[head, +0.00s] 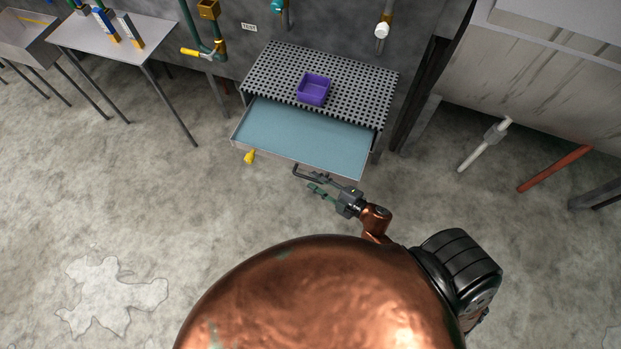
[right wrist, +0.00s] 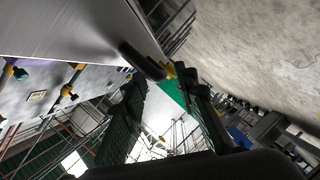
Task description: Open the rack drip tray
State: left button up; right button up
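The rack (head: 270,72) has a perforated grey top and stands against the dark wall. Its drip tray (head: 300,135) is pulled out toward me, with much of its blue-grey floor showing. A dark bar handle (head: 298,174) shows just in front of the tray's front edge; it also shows in the right wrist view (right wrist: 140,60). My right gripper (head: 322,187) is beside this handle, in front of the tray. In the right wrist view, its fingers (right wrist: 167,92) are apart with nothing between them; the handle lies beyond the tips. My left gripper is not in view.
A purple bin (head: 314,89) sits on the rack top. A yellow object (head: 250,156) is at the tray's front left corner. A side table (head: 115,40) with bottles stands at the upper left. The concrete floor (head: 150,220) in front is clear.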

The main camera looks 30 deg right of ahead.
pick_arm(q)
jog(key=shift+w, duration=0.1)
pick_arm(e)
jog(key=v, duration=0.9)
jog(key=shift+f, duration=0.15)
